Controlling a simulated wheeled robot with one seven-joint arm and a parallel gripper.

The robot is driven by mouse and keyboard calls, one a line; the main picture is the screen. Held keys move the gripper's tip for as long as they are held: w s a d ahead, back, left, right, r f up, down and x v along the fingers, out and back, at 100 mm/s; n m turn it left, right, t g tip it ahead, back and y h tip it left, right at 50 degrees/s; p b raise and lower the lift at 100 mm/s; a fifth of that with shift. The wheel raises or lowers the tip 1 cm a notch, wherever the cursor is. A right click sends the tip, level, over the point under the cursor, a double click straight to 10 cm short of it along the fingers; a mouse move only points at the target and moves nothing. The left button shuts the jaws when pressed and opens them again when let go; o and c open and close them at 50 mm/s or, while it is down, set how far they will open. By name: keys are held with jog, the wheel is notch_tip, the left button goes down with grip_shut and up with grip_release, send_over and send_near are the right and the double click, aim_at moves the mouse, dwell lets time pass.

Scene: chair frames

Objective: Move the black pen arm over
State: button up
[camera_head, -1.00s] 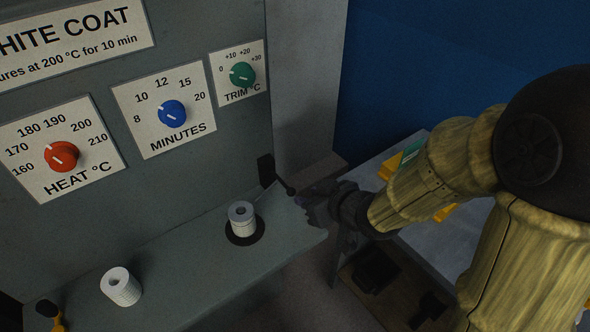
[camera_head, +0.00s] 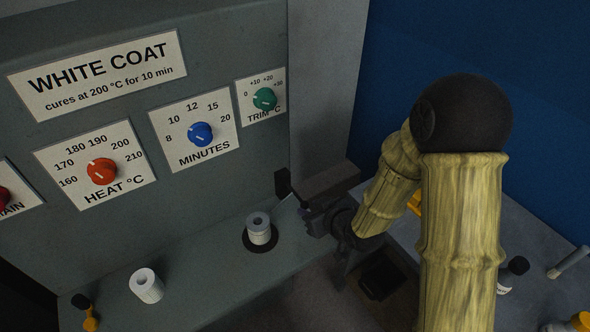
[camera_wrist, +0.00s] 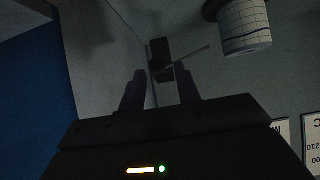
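The black pen arm shows as a small black block (camera_head: 282,183) on the grey panel, low and just behind the gridded white paper roll. In the wrist view the block (camera_wrist: 160,50) lies ahead between my fingers, with a thin rod slanting from it toward the roll. The roll (camera_head: 259,230) stands upright on a black disc; it also shows in the wrist view (camera_wrist: 245,25). My gripper (camera_head: 306,208) is right of the block, close to it. In the wrist view my gripper (camera_wrist: 160,74) has two fingers apart with nothing held between them. Contact with the pen arm cannot be told.
A second white roll (camera_head: 146,285) lies on the grey ledge (camera_head: 200,262) to the left. Red (camera_head: 102,171), blue (camera_head: 200,134) and green (camera_head: 265,99) knobs sit on the panel above. A side table with bottles (camera_head: 512,272) is at the right.

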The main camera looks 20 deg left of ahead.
aim_at(305, 202)
jog(key=shift+x, duration=1.15)
jog(key=shift+w+f, duration=0.15)
jog(key=shift+w, duration=0.1)
jog(key=shift+c, duration=0.6)
jog(key=c, duration=0.4)
jog(key=shift+w+a+r+p, duration=0.1)
jog(key=shift+r+p, duration=0.35)
jog(key=shift+r, duration=0.3)
jog(key=shift+w+a+r+p, duration=0.1)
jog(key=shift+r+p, duration=0.35)
jog(key=shift+r, duration=0.35)
jog(key=shift+w+a+r+p, duration=0.1)
jog(key=shift+a+r+p, duration=0.05)
jog(key=shift+r+p, duration=0.3)
jog(key=shift+w+a+r+p, duration=0.1)
jog(key=shift+a+r+p, duration=0.05)
jog(key=shift+r+p, duration=0.15)
jog(key=shift+w+a+r+p, duration=0.15)
jog(key=shift+r, duration=0.25)
